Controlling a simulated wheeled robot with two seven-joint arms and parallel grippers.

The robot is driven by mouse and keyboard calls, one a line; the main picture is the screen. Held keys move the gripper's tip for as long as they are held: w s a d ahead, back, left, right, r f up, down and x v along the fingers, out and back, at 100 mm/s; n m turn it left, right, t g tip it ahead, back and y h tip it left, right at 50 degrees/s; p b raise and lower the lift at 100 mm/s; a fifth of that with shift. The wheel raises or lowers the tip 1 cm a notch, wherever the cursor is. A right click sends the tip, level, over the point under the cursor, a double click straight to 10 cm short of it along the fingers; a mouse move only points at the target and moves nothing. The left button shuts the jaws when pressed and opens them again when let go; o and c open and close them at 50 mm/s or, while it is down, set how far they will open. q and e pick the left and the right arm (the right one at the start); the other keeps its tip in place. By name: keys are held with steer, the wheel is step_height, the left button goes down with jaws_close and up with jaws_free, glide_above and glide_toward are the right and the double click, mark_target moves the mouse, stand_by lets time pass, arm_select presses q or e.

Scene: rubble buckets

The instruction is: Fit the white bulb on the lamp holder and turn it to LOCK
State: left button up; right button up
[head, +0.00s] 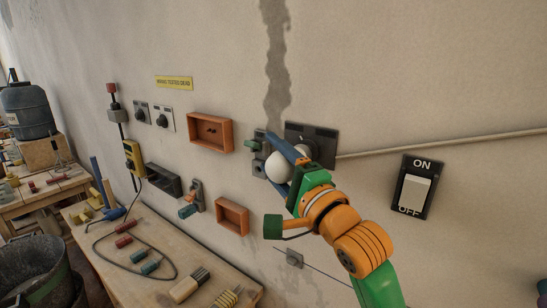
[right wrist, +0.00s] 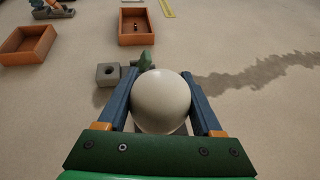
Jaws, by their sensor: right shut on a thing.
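The white bulb (head: 281,167) is between the blue fingers of my right gripper (head: 276,162), close to the wall. In the right wrist view the round bulb (right wrist: 161,100) fills the space between both fingers (right wrist: 161,82), which press on its sides. A dark square plate (head: 322,138) on the wall, likely the lamp holder, sits just behind the gripper and is partly covered by it. Whether the bulb touches a socket is hidden, and no LOCK mark is readable. My left gripper is not in view.
A grey block with a green part (head: 252,146) is fixed left of the bulb. Two orange boxes (head: 211,117) are on the wall farther left. A large ON/OFF switch (head: 415,187) is at right. A cluttered workbench (head: 150,285) stands below left.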

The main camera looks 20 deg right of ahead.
steer(key=shift+w+d, duration=0.1)
steer(key=shift+w+d, duration=0.3)
steer(key=shift+d, duration=0.15)
steer(key=shift+p, duration=0.45)
steer(key=shift+r, duration=0.15)
stand_by(0.4)
steer(key=shift+d, duration=0.1)
